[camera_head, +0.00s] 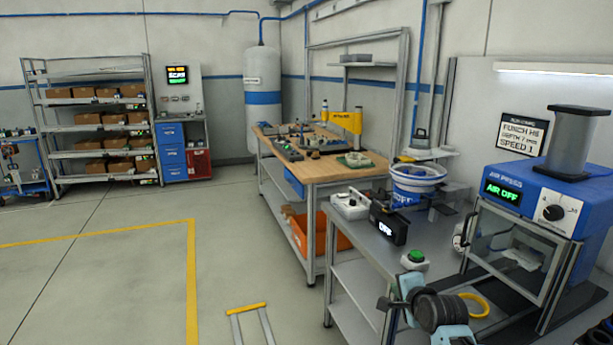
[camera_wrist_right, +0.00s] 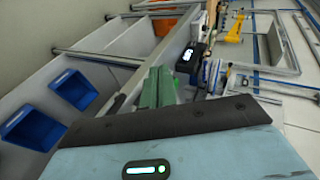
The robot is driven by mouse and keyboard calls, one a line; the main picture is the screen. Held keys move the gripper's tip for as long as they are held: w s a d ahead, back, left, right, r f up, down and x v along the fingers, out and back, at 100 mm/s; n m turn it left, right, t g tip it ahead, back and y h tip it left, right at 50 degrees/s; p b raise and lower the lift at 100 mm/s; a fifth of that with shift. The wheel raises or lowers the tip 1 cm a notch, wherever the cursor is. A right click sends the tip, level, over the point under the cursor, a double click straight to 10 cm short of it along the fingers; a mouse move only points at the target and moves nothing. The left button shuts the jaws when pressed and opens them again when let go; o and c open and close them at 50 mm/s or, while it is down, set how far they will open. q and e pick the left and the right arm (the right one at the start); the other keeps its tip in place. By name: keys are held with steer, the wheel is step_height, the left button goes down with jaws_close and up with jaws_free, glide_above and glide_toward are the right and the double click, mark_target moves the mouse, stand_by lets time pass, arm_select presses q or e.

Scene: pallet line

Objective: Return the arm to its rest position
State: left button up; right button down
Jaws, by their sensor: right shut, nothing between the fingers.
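My right gripper (camera_head: 388,302) shows low in the head view, in front of the steel bench edge, with my light blue and dark grey wrist behind it. In the right wrist view its green fingers (camera_wrist_right: 157,88) are together, with nothing between them. The gripper is apart from the bench items as far as I can see. My left arm and gripper are not in view.
The steel bench (camera_head: 352,268) carries a blue air press (camera_head: 540,205) reading AIR OFF, a green button box (camera_head: 414,260), a blue bowl feeder (camera_head: 418,183) and a yellow ring (camera_head: 474,305). A wooden-topped workbench (camera_head: 325,170) stands behind.

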steer(key=s+f+n+g, duration=0.1)
steer(key=s+f+n, duration=0.7)
steer(key=s+f, duration=1.2)
steer(key=s+a+f+n+g, duration=0.1)
steer(key=s+n, duration=0.3)
steer(key=s, duration=0.8)
steer(key=s+f+n, duration=0.4)
steer(key=s+n, duration=0.1)
steer(key=s, duration=0.8)
steer(key=shift+s+a+g, duration=0.2)
steer(key=shift+a+g, duration=0.15)
steer(key=shift+g, duration=0.05)
steer(key=shift+f, duration=0.1)
steer(key=shift+d, duration=0.1)
